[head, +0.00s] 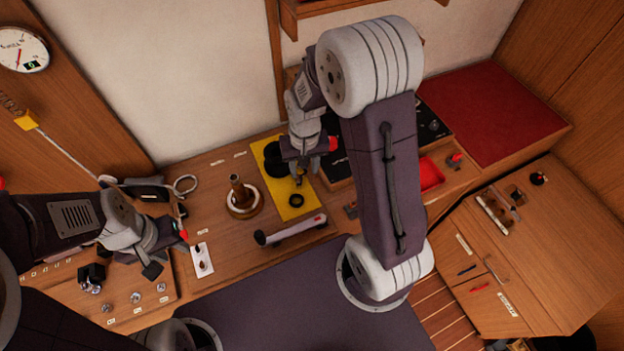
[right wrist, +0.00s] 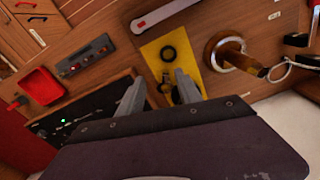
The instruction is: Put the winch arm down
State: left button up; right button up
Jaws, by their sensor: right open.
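The winch arm (head: 292,230), a pale grey bar with a dark knob at its left end and a red mark near its right end, lies on the wooden counter beside the near edge of the yellow mat (head: 292,213). Part of it shows at the top of the right wrist view (right wrist: 160,14). My right gripper (head: 304,180) is open above the yellow mat, apart from the winch arm. In the right wrist view, its fingers (right wrist: 162,92) straddle a small brass piece (right wrist: 166,79) in the picture; contact is unclear. My left gripper (head: 168,254) looks open and empty at the left.
A brass winch post on a round base (head: 242,203) stands left of the mat. A black ring (head: 296,200) lies on the mat. A white switch plate (head: 202,260) is near my left gripper. A red tray (head: 430,175) and black panel (right wrist: 88,115) lie right of the mat in the head view.

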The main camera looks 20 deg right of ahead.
jog(key=s+r+n, duration=0.2)
jog(key=s+r, duration=0.2)
jog(key=s, duration=0.6)
pick_arm(q)
notch_tip(320, 180, down, 11)
jog(key=b, duration=1)
jog(key=shift+s+r+b, duration=0.15)
jog(key=shift+s+b, duration=0.1)
jog(key=shift+b, duration=0.15)
pick_arm(e)
notch_tip(320, 180, down, 11)
jog(key=shift+a+f+t, duration=0.2)
jog(key=shift+a+t, duration=0.05)
jog(key=shift+t, duration=0.05)
